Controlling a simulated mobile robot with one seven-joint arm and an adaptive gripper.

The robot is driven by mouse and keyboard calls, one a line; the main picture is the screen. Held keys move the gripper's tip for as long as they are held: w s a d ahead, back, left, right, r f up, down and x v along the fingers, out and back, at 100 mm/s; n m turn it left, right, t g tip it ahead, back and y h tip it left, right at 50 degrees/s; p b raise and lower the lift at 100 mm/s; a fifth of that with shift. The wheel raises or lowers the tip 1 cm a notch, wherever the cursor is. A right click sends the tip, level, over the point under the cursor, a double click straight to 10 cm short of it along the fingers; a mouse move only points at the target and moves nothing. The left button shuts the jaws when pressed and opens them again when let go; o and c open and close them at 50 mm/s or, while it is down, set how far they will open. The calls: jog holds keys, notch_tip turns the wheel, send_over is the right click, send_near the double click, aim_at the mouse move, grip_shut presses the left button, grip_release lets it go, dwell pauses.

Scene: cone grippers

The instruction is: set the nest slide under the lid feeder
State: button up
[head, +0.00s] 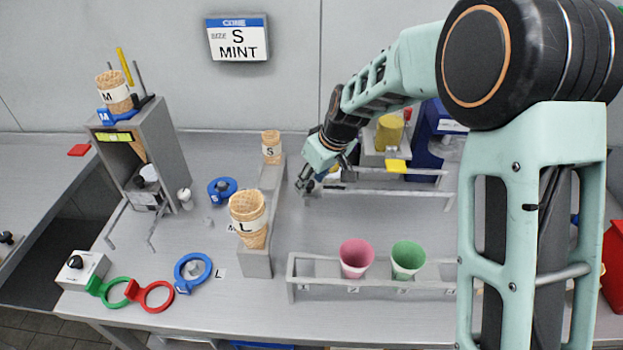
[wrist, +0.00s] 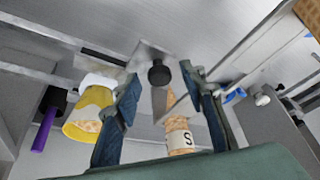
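The nest slide (wrist: 99,81) shows in the wrist view as a pale block carrying a tilted-looking yellow cup (wrist: 86,112) with a cone in it. In the head view a bit of this yellow cup (head: 333,169) shows behind my gripper (head: 305,182), near the left end of two metal rails (head: 390,192). A black knob (wrist: 159,75) lies between my fingertips in the wrist view. My gripper (wrist: 160,80) is open, one finger on each side of it; contact is not clear. What looks like the lid feeder (head: 379,156), grey with a yellow stack (head: 389,132), stands behind the rails, partly hidden by my arm.
A blue unit (head: 428,132) stands right of the feeder. A grey cone rack (head: 257,262) holds an S cone (head: 271,147) and L cones (head: 249,217). A front rack (head: 326,292) holds pink (head: 356,257) and green cups (head: 408,259). The table between is clear.

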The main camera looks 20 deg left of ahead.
grip_shut()
jog(key=shift+d, duration=0.1)
dwell(0.3)
jog(key=w+d+b, duration=0.2)
jog(key=d+b, duration=0.1)
jog(key=d, duration=0.6)
jog(key=shift+w, duration=0.15)
grip_release()
